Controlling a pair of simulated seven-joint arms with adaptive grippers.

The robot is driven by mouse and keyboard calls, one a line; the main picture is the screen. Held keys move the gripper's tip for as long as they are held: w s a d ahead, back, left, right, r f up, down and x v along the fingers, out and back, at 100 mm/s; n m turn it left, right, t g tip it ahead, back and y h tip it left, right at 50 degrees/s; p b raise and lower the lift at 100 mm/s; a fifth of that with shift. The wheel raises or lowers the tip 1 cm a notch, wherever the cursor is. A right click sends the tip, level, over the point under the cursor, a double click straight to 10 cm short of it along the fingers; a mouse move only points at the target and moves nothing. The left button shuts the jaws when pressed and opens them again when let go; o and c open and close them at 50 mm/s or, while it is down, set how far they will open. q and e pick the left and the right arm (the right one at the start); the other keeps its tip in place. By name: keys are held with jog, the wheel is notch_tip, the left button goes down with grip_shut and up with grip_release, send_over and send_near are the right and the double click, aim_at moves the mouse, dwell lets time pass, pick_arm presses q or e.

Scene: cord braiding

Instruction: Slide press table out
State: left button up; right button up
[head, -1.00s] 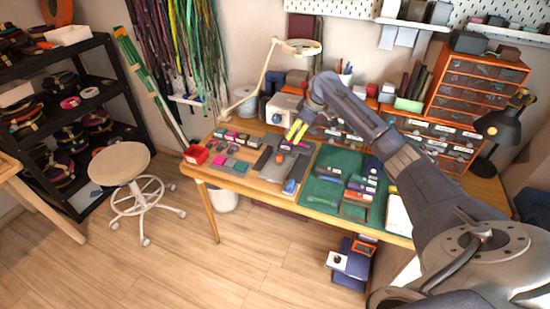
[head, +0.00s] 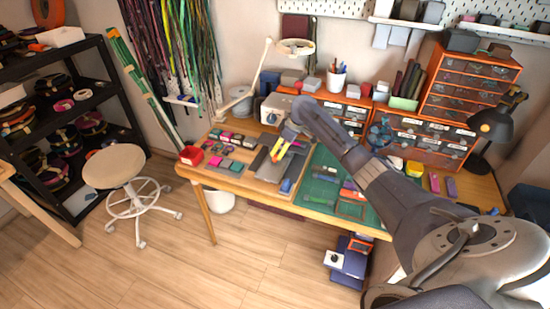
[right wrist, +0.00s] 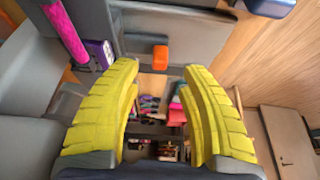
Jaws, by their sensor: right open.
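The press appears as a flat dark grey plate assembly (head: 266,168) on the front middle of the wooden table. It carries a small orange block (right wrist: 160,58), which sits on a grey plate (right wrist: 195,32) in the right wrist view. My right gripper (head: 280,148) is over the press with its yellow fingers pointing down towards it. In the right wrist view the fingers (right wrist: 160,75) are spread wide, with the orange block between their tips in the picture and nothing held. I cannot tell whether the fingers touch the press. My left gripper is out of view.
A green cutting mat (head: 328,180) with small items lies right of the press.

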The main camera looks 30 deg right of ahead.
aim_at(276, 156)
jog(key=shift+x, duration=2.65)
jog(key=shift+c, duration=0.2)
grip_shut()
